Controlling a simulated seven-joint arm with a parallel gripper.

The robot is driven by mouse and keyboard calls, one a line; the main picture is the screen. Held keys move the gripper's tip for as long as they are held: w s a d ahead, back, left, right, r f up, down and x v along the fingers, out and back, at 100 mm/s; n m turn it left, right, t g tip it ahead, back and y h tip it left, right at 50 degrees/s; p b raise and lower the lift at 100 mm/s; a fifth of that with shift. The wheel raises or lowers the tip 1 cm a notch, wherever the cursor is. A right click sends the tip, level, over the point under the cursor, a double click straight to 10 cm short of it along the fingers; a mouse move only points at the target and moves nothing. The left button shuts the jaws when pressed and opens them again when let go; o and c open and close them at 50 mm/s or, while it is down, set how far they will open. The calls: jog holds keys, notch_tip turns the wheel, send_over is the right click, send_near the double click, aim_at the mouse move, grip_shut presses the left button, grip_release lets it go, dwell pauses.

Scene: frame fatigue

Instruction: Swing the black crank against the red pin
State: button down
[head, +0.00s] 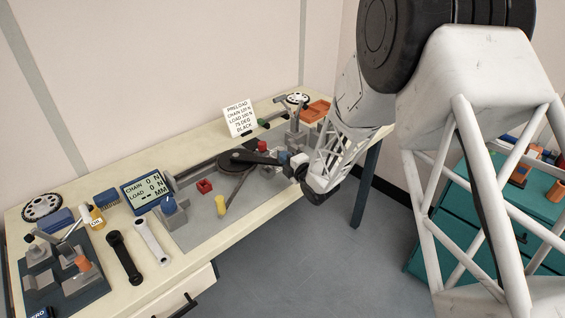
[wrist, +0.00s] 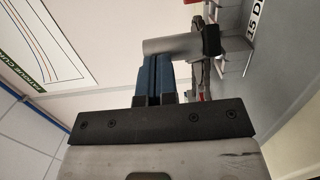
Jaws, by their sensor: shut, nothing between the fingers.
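A black crank (head: 262,158) is mounted over a dark round wheel (head: 232,162) on the bench rig, its arm pointing right towards my gripper. My gripper (head: 286,159) is at the crank's outer end, low over the rig; whether it touches the crank is unclear. In the wrist view the blue fingers (wrist: 160,82) are together and empty, close to a grey cylinder (wrist: 172,47) with a black end. A small red part (wrist: 202,96) shows beside them; I cannot tell whether it is the red pin. A red block (head: 204,186) sits on the grey plate left of the wheel.
A loose black arm (head: 123,257) and white arm (head: 152,241) lie at the front left. A display (head: 145,190) shows CHAIN 0 N and LOAD 0 N. A white card (head: 239,118) stands behind the rig. A yellow-topped tool (head: 220,205) is near the front edge.

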jog(key=w, duration=0.8)
jog(key=shift+d, duration=0.4)
jog(key=s+d, duration=0.6)
jog(key=d, duration=0.5)
jog(key=shift+s+d, duration=0.15)
jog(key=shift+s, duration=0.15)
dwell(0.3)
